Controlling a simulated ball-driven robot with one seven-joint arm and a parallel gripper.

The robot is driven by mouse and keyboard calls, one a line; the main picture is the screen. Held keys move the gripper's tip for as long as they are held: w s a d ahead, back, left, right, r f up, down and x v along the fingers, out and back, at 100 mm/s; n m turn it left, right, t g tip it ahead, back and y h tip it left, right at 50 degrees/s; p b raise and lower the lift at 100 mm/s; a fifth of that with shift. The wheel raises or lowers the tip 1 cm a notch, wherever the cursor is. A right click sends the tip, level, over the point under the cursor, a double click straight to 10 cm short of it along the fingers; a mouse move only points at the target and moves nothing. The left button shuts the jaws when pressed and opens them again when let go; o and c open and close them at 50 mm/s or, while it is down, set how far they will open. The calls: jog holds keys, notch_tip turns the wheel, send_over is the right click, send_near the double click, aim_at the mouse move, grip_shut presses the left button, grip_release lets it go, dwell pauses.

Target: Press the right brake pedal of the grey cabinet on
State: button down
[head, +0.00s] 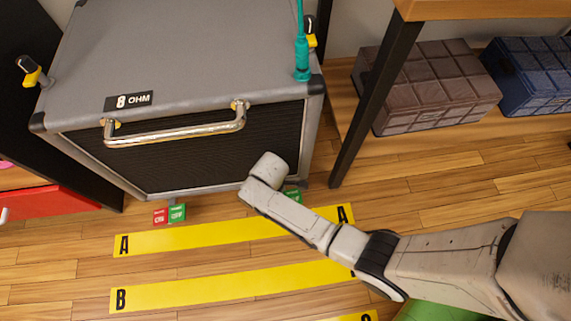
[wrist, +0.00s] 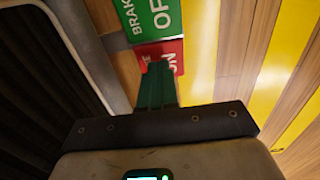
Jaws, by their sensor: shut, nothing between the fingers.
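The grey cabinet (head: 190,45) stands on the wooden floor, with a black front grille and a metal handle. Its right brake pedal (head: 293,195) shows only a bit of green at the cabinet's lower right; my arm hides the rest. In the wrist view the pedal has a green OFF half (wrist: 155,20) and a red ON half (wrist: 172,52). My gripper (wrist: 158,68) is shut and empty, its dark green fingers overlapping the ON half. I cannot tell whether they touch it. In the head view the fingers are hidden behind my wrist.
The left brake pedal (head: 168,214), red and green, sits at the cabinet's lower left. Yellow strips marked A (head: 190,238) and B (head: 200,289) lie on the floor. A table leg (head: 365,95) stands right of the cabinet, near brown (head: 430,85) and blue (head: 530,75) boxes.

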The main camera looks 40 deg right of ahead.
notch_tip(320, 180, up, 7)
jog(key=p, duration=0.7)
dwell(0.6)
jog(key=s+d+r+m+t, duration=0.1)
jog(key=s+d+r+m, duration=0.3)
jog(key=s+r+m, duration=0.5)
jog(key=s+d+r+m, duration=0.2)
jog(key=s+d+r, duration=0.2)
jog(key=s+r, duration=0.65)
jog(key=w+r+p, duration=0.3)
jog(key=r+p, duration=3.1)
jog(key=r, duration=0.1)
jog(key=shift+r, duration=0.4)
jog(key=shift+a, duration=0.1)
